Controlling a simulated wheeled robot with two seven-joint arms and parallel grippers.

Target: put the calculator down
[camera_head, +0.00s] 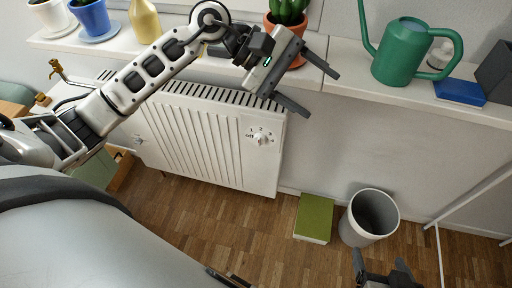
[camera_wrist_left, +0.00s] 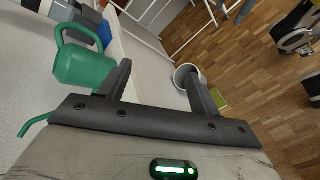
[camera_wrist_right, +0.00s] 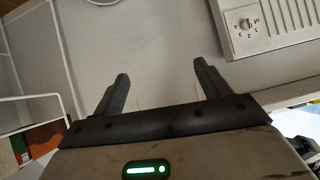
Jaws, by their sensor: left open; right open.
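I cannot make out a calculator in any view. My left gripper (camera_head: 320,92) is open over the front edge of the white window sill, right of the potted cactus (camera_head: 287,12), with nothing between its fingers. Its open fingers also show in the left wrist view (camera_wrist_left: 158,68). My right gripper (camera_head: 380,260) is low at the bottom edge of the head view, below the grey bin. In the right wrist view (camera_wrist_right: 161,72) its fingers are apart and empty, in front of a plain wall.
The window sill (camera_head: 400,94) carries a green watering can (camera_head: 397,52), a flat blue object (camera_head: 460,91) and several pots. Below are a radiator (camera_head: 205,140), a green box or book (camera_head: 314,218) and an open grey bin (camera_head: 369,217). A white frame (camera_head: 478,190) stands right.

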